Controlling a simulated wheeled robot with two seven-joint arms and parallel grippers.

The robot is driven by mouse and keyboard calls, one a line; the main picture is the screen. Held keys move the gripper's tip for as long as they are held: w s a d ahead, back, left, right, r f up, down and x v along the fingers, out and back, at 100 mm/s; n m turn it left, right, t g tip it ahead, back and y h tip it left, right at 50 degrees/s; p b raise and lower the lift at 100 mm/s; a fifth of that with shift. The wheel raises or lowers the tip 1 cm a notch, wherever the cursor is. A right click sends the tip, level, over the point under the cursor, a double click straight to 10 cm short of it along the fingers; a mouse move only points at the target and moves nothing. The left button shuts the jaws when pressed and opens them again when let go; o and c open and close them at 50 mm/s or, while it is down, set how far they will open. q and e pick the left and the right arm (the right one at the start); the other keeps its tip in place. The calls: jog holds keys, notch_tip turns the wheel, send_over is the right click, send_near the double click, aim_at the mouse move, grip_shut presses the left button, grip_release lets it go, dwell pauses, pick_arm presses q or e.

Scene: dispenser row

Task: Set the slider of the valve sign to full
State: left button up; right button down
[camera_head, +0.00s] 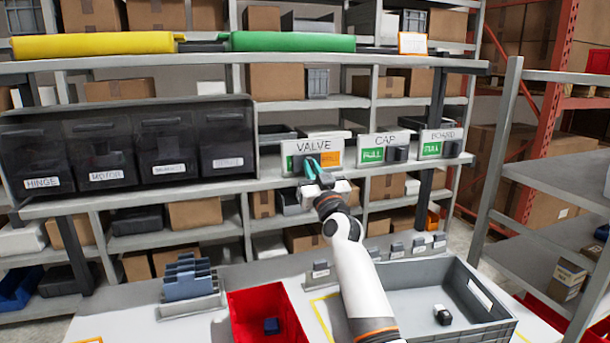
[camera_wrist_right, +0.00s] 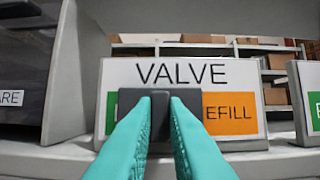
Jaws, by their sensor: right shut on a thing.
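The valve sign (camera_head: 318,146) is a white plate on the shelf, lettered VALVE, and it fills the middle of the right wrist view (camera_wrist_right: 190,72). It has a green field at left and an orange field (camera_wrist_right: 231,113) at right reading "EFILL", its first letter hidden. The dark slider (camera_wrist_right: 128,101) sits left of the middle, over most of the green field and next to the orange one. My right gripper (camera_head: 312,167) is shut on the slider, its teal fingers meeting on its middle part in the wrist view (camera_wrist_right: 160,104). My left gripper is not in view.
The CAP sign (camera_head: 382,139) and BOARD sign (camera_head: 440,135) stand to the right, both showing green FULL. Dark bins (camera_head: 65,148) stand to the left on the same shelf. A red tray (camera_head: 245,309) and grey crate (camera_head: 408,274) are on the table below.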

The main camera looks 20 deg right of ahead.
jog(key=d+b, duration=0.1)
jog(key=d, duration=0.1)
jog(key=d+b, duration=0.1)
jog(key=d, duration=0.1)
jog(key=d+b, duration=0.1)
jog(key=shift+w+d+f, duration=0.1)
jog(key=shift+d+f, duration=0.2)
jog(key=shift+d, duration=0.1)
jog(key=shift+d+r+b, duration=0.2)
jog(key=shift+d+b, duration=0.1)
jog(key=shift+d, duration=0.1)
jog(key=shift+r, duration=0.1)
jog(key=c, duration=1.4)
grip_release()
jog(key=shift+d, duration=0.2)
jog(key=shift+c, duration=0.2)
jog(key=shift+a, duration=0.15)
